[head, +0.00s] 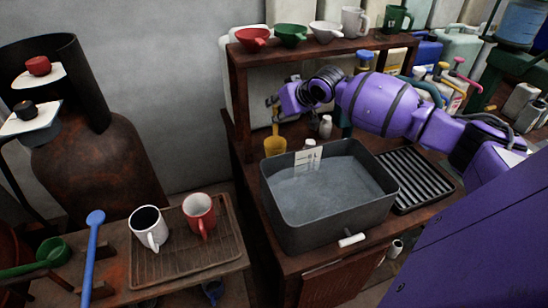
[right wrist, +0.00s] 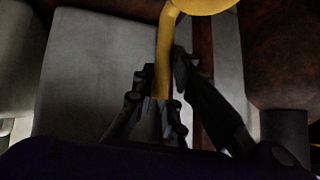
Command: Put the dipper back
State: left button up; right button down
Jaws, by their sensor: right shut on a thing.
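A yellow dipper (head: 275,146) with an upright handle hangs cup-down at the left front of the wooden shelf unit, left of the grey vat (head: 276,207). My right gripper (head: 276,106) is shut on its handle near the top. In the right wrist view the yellow dipper (right wrist: 163,55) runs between the two dark fingers (right wrist: 164,90), with its cup cut off by the top edge. The vat holds greyish liquid and bears a white label. My left gripper is not in view.
Red, green and white funnels (head: 291,35) and mugs stand on the upper shelf (head: 330,47). A black ribbed tray (head: 415,180) lies right of the vat. Two mugs stand on a rack (head: 185,257) at lower left, beside a blue ladle (head: 92,245) and a green ladle (head: 50,252).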

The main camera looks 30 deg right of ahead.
notch_tip(320, 180, down, 4)
jog(key=shift+w+d+f, duration=0.1)
jog(key=shift+d, duration=0.05)
notch_tip(320, 180, down, 5)
jog(key=shift+r, duration=0.15)
jog(key=c, duration=1.7)
grip_release()
jog(key=shift+c, duration=0.2)
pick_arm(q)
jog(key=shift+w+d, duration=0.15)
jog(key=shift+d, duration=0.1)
pick_arm(e)
jog(key=p, duration=0.2)
send_near(276, 133)
jog(key=d, duration=0.1)
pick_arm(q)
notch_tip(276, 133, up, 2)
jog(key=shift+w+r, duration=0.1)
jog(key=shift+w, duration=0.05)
pick_arm(e)
jog(key=shift+d, duration=0.2)
